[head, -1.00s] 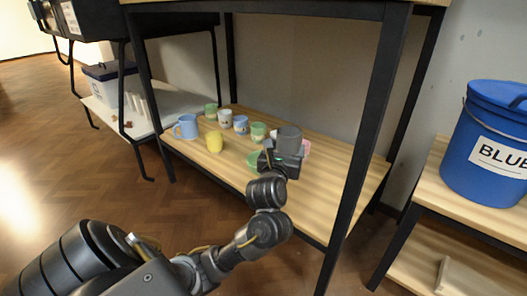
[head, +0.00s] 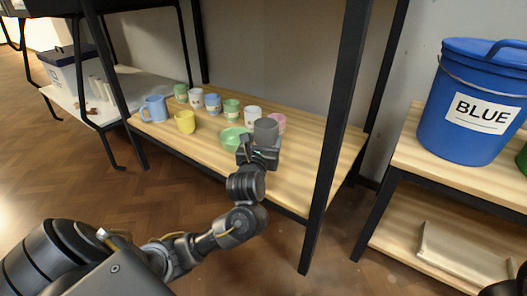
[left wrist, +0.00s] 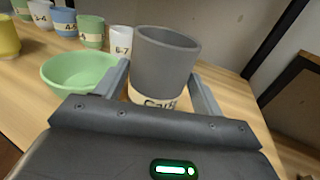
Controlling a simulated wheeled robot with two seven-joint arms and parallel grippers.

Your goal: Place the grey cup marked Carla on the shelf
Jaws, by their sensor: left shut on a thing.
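The grey cup (head: 265,130) is upright in my left gripper (head: 259,149), at the front of the wooden shelf board (head: 305,150). In the left wrist view the grey cup (left wrist: 166,62) stands between the two fingers of the left gripper (left wrist: 160,88), which is shut on it. Its pale label reads roughly "Carla", with the lower part hidden by the gripper. The cup's base is hidden, so I cannot tell whether it touches the board.
A green bowl (head: 232,137) is left of the cup. A yellow cup (head: 185,122), blue mug (head: 155,108) and other cups are further left. Black shelf post (head: 334,140) rises right; bare board lies between.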

